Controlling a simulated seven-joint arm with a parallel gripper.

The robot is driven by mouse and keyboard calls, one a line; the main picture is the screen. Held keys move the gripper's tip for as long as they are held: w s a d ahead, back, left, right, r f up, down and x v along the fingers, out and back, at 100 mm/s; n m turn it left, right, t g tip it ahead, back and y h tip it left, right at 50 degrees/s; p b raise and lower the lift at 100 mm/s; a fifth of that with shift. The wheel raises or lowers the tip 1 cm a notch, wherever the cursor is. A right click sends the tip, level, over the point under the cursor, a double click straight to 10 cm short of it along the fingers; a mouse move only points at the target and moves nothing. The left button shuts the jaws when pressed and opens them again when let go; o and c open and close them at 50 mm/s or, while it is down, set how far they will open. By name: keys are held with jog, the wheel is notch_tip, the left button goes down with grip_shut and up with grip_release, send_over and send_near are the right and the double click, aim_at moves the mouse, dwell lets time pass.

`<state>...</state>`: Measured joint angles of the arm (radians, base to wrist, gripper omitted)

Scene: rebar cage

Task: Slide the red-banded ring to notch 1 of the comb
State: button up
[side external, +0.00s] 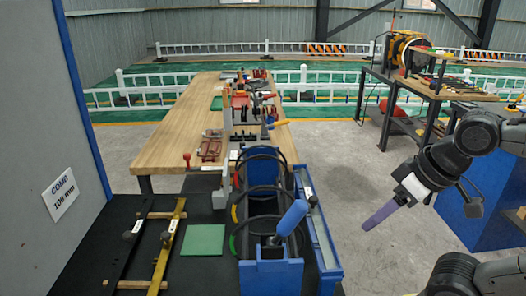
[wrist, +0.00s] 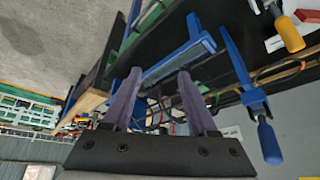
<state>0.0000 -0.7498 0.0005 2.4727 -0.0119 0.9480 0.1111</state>
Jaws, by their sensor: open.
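Several large dark rings (side external: 240,190) stand upright along the blue holder (side external: 270,278) in the side external view. One shows a yellow-orange band (side external: 234,213) and another a green band (side external: 232,245). A sign on the grey panel (side external: 62,194) reads "COMB 100 mm". I cannot tell the comb's notches apart. My gripper (side external: 366,228), with purple fingers, is to the right of the holder, apart from it and the rings. In the wrist view my gripper (wrist: 154,82) is open, with nothing held between the fingers.
A blue-handled tool (side external: 291,217) leans up over the holder's near end. A green square (side external: 203,240) and a brass-coloured bar (side external: 167,245) lie left of it on the black top. A wooden bench (side external: 170,125) with tools stands behind. Open floor lies right of the holder.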

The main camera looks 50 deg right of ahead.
jog(key=w+r+m, duration=0.1)
jog(key=w+r, duration=0.1)
jog(key=r, duration=0.1)
jog(key=w+d+r+m, duration=0.1)
jog(key=w+r, duration=0.2)
jog(key=r, duration=0.1)
jog(key=w+d+r+m+h, duration=0.1)
jog(key=w+r, duration=0.1)
jog(key=r, duration=0.2)
jog(key=shift+w+r+m, duration=0.25)
jog(key=shift+w+m, duration=0.05)
jog(key=shift+w, duration=0.05)
grip_shut()
jog(key=w+d+r+m+h, duration=0.1)
jog(key=w+r+m, duration=0.15)
jog(key=w, duration=0.55)
jog(key=w+d+r+m, duration=0.15)
jog(key=w+r, duration=0.25)
jog(key=w, duration=0.4)
jog(key=w+d+f+g, duration=0.2)
jog(key=w+f, duration=0.3)
jog(key=w, duration=0.6)
jog(key=s+x, duration=0.1)
jog(key=x, duration=1.3)
jog(key=shift+s+a+f+g+h, duration=0.1)
jog(key=shift+s+a+g+h, duration=0.25)
jog(key=shift+s+a, duration=1)
